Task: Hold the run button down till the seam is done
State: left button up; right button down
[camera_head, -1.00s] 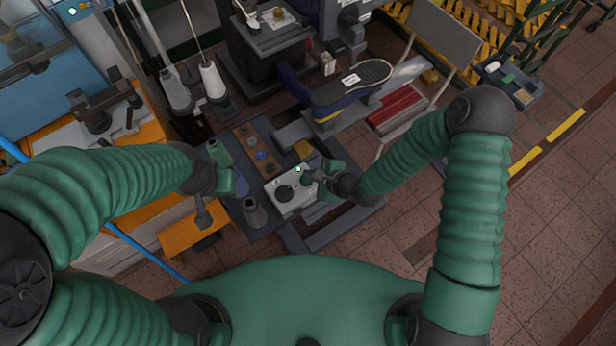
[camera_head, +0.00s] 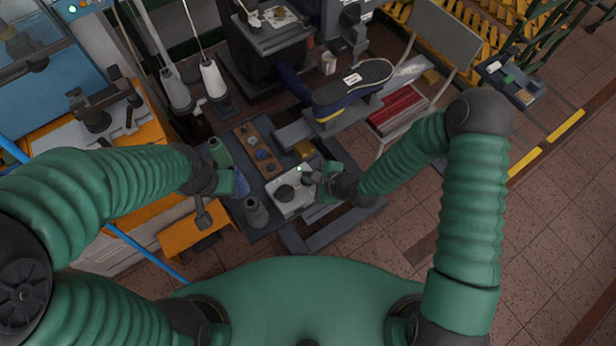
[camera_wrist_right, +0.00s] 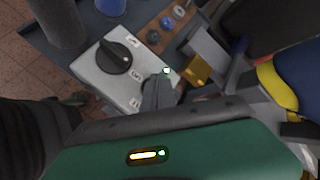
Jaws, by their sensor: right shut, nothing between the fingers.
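A pale control box (camera_head: 290,207) stands on the grey bench below my head. It carries a dark round knob (camera_head: 284,193) and a small lit lamp (camera_head: 299,169). My right gripper (camera_head: 308,179) is shut and empty, its tips down over the box's right part. In the right wrist view the box (camera_wrist_right: 92,72), knob (camera_wrist_right: 115,57) and lit lamp (camera_wrist_right: 166,71) show beside the closed fingers (camera_wrist_right: 158,92). The run button does not show clearly; the fingers cover that area, so contact cannot be told. My left gripper (camera_head: 236,183) is left of the box; its jaws are unclear.
A grey cone (camera_head: 256,212) and a green spool (camera_head: 219,153) stand close to my left gripper. A strip with small knobs (camera_head: 260,153) lies behind the box. Tiled floor is clear at right.

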jog(key=shift+a+f, duration=0.15)
jog(key=shift+f, duration=0.25)
jog(key=shift+r, duration=0.1)
dwell(2.2)
jog(key=shift+d+r+p, duration=0.35)
jog(key=shift+r+p, duration=0.25)
jog(key=shift+r, duration=0.25)
notch_tip(320, 180, up, 5)
jog(key=p, duration=0.4)
jog(key=shift+r+p, duration=0.15)
jog(key=shift+p, duration=0.2)
